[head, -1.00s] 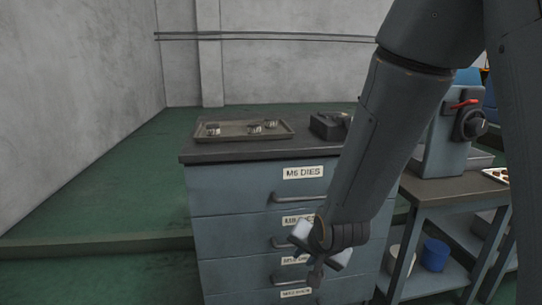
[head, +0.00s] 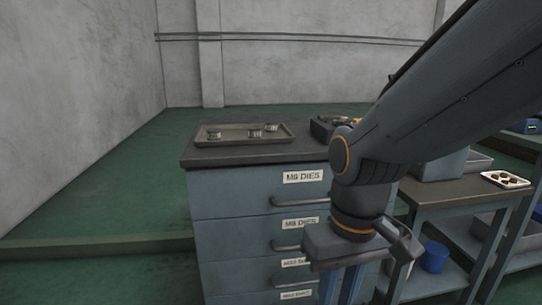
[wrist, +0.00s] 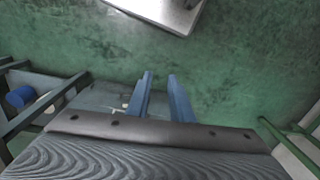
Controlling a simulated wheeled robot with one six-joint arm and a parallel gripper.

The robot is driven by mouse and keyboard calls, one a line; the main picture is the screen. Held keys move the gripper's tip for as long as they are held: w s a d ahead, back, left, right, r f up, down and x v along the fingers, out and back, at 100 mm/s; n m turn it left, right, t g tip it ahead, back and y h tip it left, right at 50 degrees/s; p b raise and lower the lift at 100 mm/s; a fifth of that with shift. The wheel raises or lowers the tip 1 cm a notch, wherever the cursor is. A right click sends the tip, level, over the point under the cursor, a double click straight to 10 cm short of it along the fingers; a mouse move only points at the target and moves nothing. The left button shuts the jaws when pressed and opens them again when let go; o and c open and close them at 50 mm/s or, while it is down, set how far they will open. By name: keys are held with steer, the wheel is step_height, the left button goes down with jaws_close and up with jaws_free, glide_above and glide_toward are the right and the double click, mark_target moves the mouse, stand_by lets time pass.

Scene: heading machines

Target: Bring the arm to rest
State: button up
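My gripper (head: 340,287) hangs in front of the blue-grey drawer cabinet (head: 235,205), at the lower middle of the head view, pointing down. In the wrist view my gripper (wrist: 160,78) shows two blue fingers with a clear gap between them. Nothing is between the fingers, and green floor lies beyond them. My arm reaches in from the upper right and bends down at the wrist. It hides the right part of the cabinet front and some of the bench behind.
A metal tray (head: 235,142) with 3 small metal pieces lies on the cabinet top, near a dark box (head: 322,127). A lower bench (head: 450,188) at the right bears a small tray of brown parts (head: 506,180); a blue bin (head: 434,256) stands on its shelf. Green floor is clear at left.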

steer(key=d+r+m+p, duration=0.2)
steer(key=d+r+p, duration=0.6)
steer(key=p, duration=0.8)
steer(key=shift+d+r+m+h+p, duration=0.3)
steer(key=shift+d+r+m, duration=0.1)
steer(key=shift+r, duration=0.4)
steer(key=shift+s, duration=0.1)
